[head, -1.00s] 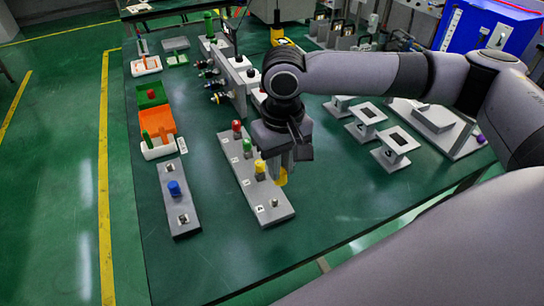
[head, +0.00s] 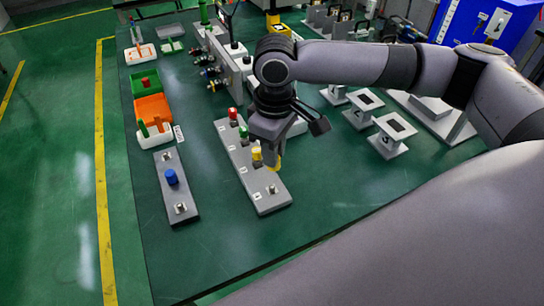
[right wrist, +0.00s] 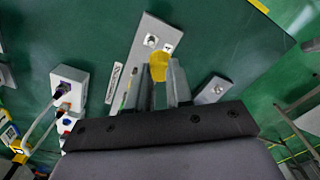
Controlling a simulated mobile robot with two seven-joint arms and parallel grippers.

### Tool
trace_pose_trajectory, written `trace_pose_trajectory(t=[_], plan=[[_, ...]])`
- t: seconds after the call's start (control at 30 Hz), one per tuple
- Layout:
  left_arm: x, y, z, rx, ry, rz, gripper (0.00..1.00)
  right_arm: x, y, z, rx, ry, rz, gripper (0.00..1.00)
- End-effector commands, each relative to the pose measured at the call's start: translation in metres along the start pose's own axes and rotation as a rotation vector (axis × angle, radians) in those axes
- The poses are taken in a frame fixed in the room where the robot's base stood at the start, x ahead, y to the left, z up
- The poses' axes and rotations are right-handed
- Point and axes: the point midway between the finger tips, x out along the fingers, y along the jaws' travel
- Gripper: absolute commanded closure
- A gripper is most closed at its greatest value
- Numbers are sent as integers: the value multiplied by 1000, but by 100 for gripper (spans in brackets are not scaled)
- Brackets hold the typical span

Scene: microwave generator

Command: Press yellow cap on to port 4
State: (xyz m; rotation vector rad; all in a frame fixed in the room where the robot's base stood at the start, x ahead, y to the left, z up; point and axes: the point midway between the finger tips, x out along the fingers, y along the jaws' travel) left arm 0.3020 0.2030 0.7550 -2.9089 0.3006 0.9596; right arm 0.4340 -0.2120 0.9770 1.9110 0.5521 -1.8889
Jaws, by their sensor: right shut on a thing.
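My right gripper (head: 275,158) is shut on a yellow cap (head: 277,164), which also shows between the fingertips in the right wrist view (right wrist: 158,68). The held cap is beside the grey port strip's (head: 272,205) near end, a little behind port 4 in the head view. Port 4 (head: 272,190) is a bare metal stud, also seen in the right wrist view (right wrist: 151,41), next to its label. A red cap (head: 233,113), a green cap (head: 244,131) and another yellow cap (head: 256,153) stand on the strip. The held cap's height is hard to tell. My left gripper is not in view.
A second grey strip (head: 165,158) with a blue cap (head: 171,177) lies to the left. Orange and green trays (head: 153,106) are behind it. Numbered grey stands (head: 391,134) are to the right. The green table (head: 225,240) is clear in front.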

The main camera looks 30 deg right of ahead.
Motion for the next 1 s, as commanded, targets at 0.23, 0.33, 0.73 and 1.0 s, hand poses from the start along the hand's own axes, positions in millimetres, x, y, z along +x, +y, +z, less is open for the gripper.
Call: trace_pose_trajectory(t=[0.23, 0.33, 0.73, 1.0], plan=[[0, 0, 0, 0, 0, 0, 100, 7, 2, -5, -358, 4, 2, 100], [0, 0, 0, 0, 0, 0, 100, 9, 3, -7, -503, 6, 3, 100], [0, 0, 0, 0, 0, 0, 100, 21, 8, -12, -1079, 6, 6, 100], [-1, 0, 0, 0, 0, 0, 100, 30, 11, -15, -1464, 5, 6, 100]])
